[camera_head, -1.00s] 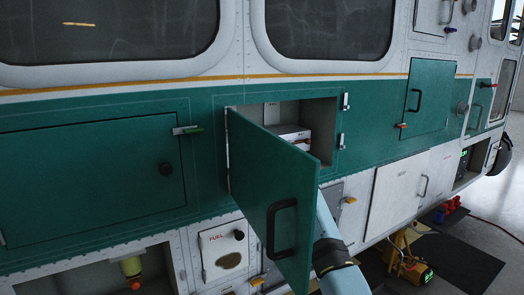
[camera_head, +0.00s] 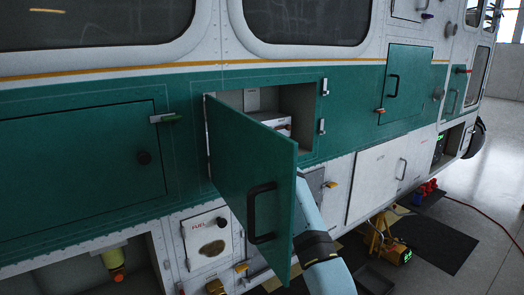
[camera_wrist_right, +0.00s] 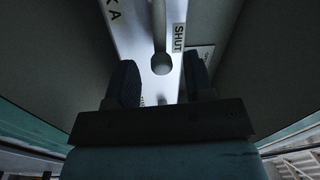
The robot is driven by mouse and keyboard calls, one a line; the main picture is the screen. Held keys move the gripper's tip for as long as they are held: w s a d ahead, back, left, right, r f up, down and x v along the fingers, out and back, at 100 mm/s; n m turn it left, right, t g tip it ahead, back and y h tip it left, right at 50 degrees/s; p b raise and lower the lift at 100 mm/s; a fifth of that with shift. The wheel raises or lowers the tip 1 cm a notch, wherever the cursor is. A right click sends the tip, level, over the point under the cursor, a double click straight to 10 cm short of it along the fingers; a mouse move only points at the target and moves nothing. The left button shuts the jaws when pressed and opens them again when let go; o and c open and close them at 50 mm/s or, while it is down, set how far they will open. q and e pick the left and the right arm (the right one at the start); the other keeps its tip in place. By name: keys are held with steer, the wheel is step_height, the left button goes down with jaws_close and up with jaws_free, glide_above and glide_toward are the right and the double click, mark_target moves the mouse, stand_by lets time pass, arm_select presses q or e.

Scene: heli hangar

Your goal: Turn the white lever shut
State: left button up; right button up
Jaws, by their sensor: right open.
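The white lever (camera_wrist_right: 160,35) shows in the right wrist view as a pale bar ending in a round grey knob, over a white plate (camera_wrist_right: 133,25). A SHUT label (camera_wrist_right: 178,38) is just right of the lever. My right gripper (camera_wrist_right: 161,80) is open, with one dark finger on each side below the knob; whether either touches it I cannot tell. In the head view, my right arm passes behind the open green door (camera_head: 248,165), which hides the gripper. A white box with a bit of red (camera_head: 275,123) is inside the compartment (camera_head: 300,105). My left gripper is out of view.
The open door with its black handle (camera_head: 262,212) stands out in front of my right arm. A closed green panel (camera_head: 80,175) is at left. Yellow equipment (camera_head: 385,240) and a dark mat (camera_head: 435,243) are on the floor at right.

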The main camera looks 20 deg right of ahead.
steer(key=r+b+v, duration=0.1)
steer(key=b+v, duration=0.1)
steer(key=v, duration=0.9)
steer(key=shift+s+f, duration=0.4)
steer(key=shift+f, duration=0.1)
